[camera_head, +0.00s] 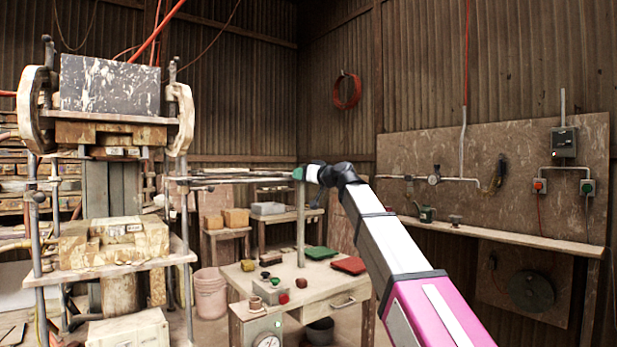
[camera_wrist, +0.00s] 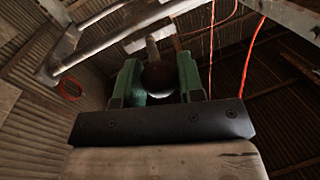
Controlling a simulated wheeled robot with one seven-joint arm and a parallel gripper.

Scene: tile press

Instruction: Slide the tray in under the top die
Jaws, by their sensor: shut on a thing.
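The tray (camera_head: 235,177) shows in the head view as a thin, flat metal frame seen nearly edge-on, reaching right from the press's right-hand post. My gripper (camera_head: 298,173) is at its right end. In the wrist view, my gripper's green fingers (camera_wrist: 158,82) are shut on a dark round knob (camera_wrist: 158,77), whose stem leads to a pale crossbar of the tray (camera_wrist: 150,36). The top die (camera_head: 112,133) is a brown block under the speckled head of the press. The tray's level is below it. How far the tray reaches between the posts cannot be told.
The lower die (camera_head: 115,243) rests on the press's lower plate (camera_head: 60,272). A workbench (camera_head: 325,282) with buttons, a gauge and coloured pads stands below my arm. A pink bucket (camera_head: 209,293) is beside the press.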

